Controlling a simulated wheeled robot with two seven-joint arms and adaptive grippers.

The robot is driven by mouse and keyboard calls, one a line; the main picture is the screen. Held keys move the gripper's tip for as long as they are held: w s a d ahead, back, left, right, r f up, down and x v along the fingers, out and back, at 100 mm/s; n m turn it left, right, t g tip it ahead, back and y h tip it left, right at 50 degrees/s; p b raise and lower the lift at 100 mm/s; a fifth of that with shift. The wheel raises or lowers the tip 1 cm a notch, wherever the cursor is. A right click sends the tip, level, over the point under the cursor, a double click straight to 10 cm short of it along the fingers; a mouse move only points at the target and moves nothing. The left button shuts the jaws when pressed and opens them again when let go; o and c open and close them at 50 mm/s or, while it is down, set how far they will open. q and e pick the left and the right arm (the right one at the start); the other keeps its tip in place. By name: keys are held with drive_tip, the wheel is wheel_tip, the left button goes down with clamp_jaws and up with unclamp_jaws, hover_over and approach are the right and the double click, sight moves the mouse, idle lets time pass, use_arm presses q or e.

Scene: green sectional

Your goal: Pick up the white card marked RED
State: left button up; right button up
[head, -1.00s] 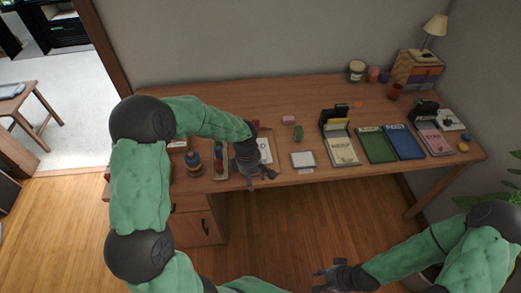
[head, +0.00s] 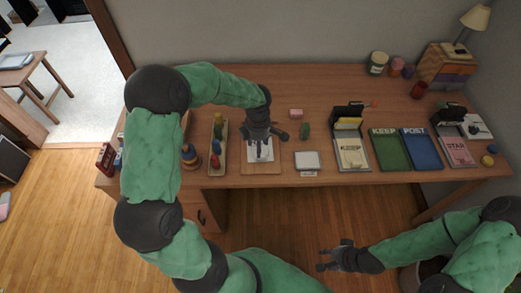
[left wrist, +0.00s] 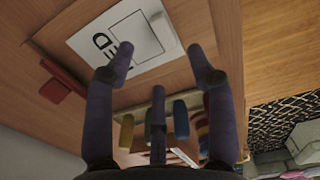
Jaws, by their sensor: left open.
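The white card (head: 253,157) lies on a wooden board (head: 260,170) on the desk, partly covered by my left gripper in the head view. In the left wrist view the card (left wrist: 150,45) shows an outlined box and black letters ending in "ED"; the rest of the word is hidden by a finger. My left gripper (head: 261,154) is open and empty over the card. In the left wrist view its fingers (left wrist: 162,65) are spread, one overlapping the card, the other beyond its edge. My right gripper (head: 322,259) is open and empty, in front of the desk.
A tray of coloured pegs (head: 218,160) and a ring stacker (head: 190,157) stand left of the board. The desk behind is mostly clear.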

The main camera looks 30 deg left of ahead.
use_arm(q)
drive_tip(key=shift+d+f+b, duration=0.15)
drive_tip(key=shift+f+b, duration=0.2)
drive_tip(key=shift+f, duration=0.65)
drive_tip(key=shift+d+f+b, duration=0.2)
drive_tip(key=shift+f+b, duration=0.2)
drive_tip(key=shift+f, duration=0.55)
drive_tip(key=shift+d+f+b, duration=0.15)
drive_tip(key=shift+f+b, duration=0.2)
drive_tip(key=shift+f, duration=0.65)
drive_tip(key=c, duration=0.9)
